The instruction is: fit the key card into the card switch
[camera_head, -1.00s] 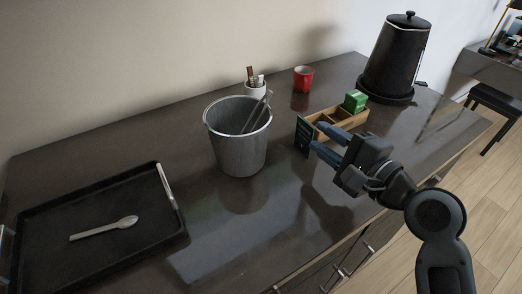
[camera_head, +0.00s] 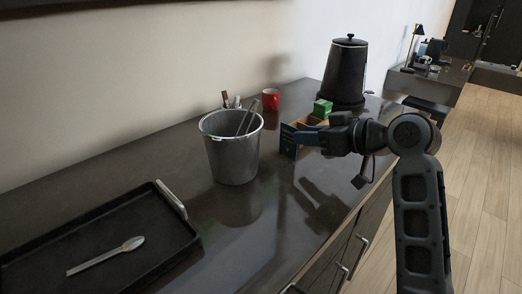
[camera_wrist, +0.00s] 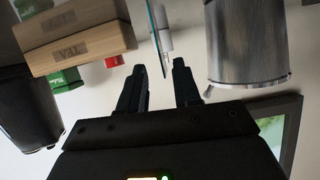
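A thin dark teal panel with pale markings, which looks like the key card (camera_head: 289,141), stands upright at the left end of the wooden box. The wrist view shows it nearly edge-on (camera_wrist: 156,38), between and beyond my fingers. My gripper (camera_head: 303,138) points left, with its fingertips close to the panel. In the wrist view my gripper (camera_wrist: 162,68) has its two fingers apart, with visible gaps beside the panel; I see no clear contact. I cannot make out a card switch.
A wooden box (camera_wrist: 80,45) with green packets is beside my gripper. A metal bucket (camera_head: 232,155) stands left of it.

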